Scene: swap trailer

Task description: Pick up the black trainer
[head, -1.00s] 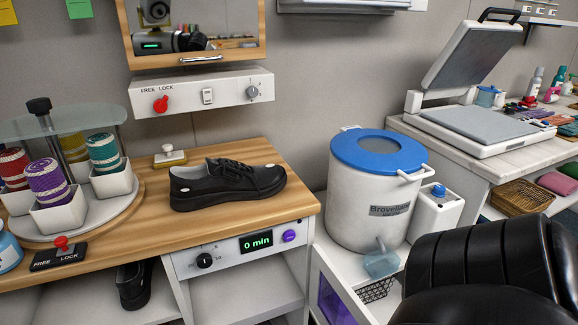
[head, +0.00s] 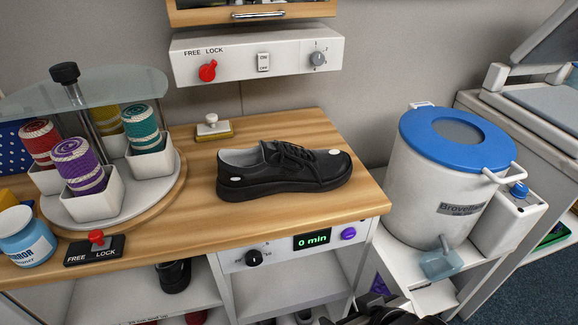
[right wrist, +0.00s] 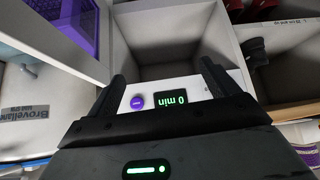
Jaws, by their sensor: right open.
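The black trainer (head: 285,172) lies on its sole on the wooden worktop (head: 215,218), toe pointing right, with a white spot on the toe and one near the heel. My right gripper (head: 378,296) shows only partly at the bottom edge of the head view, below and in front of the worktop, apart from the trainer. In the right wrist view my right gripper (right wrist: 163,70) is open and empty, in front of the timer panel (right wrist: 195,84). The worktop trainer is not visible in that view. My left gripper is not in view.
A carousel (head: 115,205) with thread spools stands left of the trainer, beside a FREE/LOCK switch (head: 95,248). A white-handled block (head: 213,128) lies behind. A blue-lidded bucket (head: 455,140) stands right. A control box (head: 255,58) hangs above. Another dark shoe (head: 173,276) sits below.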

